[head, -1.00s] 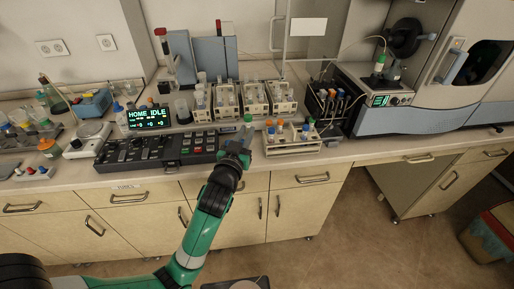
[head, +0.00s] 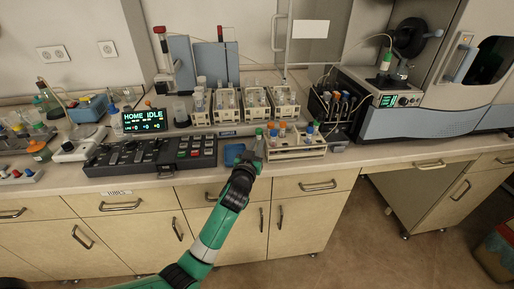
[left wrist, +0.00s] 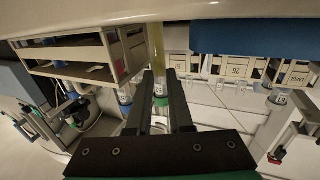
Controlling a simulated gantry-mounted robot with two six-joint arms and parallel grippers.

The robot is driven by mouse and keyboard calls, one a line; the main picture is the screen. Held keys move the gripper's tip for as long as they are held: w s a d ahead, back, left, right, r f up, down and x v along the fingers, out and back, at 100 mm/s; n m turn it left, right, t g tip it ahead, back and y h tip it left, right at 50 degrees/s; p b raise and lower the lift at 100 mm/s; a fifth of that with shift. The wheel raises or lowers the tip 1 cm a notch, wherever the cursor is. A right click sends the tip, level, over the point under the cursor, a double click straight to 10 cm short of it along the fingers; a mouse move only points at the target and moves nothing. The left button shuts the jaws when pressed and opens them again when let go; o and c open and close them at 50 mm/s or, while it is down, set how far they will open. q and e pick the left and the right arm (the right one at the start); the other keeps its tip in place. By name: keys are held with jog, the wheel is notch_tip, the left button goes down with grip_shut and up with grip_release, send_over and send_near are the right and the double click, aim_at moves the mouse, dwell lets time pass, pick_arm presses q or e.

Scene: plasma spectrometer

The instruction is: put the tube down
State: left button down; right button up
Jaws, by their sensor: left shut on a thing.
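My left gripper (head: 257,151) is shut on a green-capped tube (head: 259,132) at the left end of the small wooden tube rack (head: 300,153). In the left wrist view the tube (left wrist: 159,90) stands between the two fingers, with a label and a green band near the fingers. The rack (left wrist: 75,53) shows just left of the tube there. I cannot tell whether the tube touches the rack. The rack holds several tubes with orange and blue caps. My right gripper is not in view.
A blue tray (head: 234,152) lies left of the gripper, beside a black control panel (head: 150,156). Several labelled vial racks (head: 256,103) stand behind. A dark tube holder (head: 330,104) and a large grey instrument (head: 420,112) are to the right.

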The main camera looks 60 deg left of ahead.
pick_arm(q)
jog(key=shift+r, duration=0.1)
jog(key=shift+w, duration=0.1)
jog(key=c, duration=0.8)
grip_release()
jog(key=shift+f, duration=0.2)
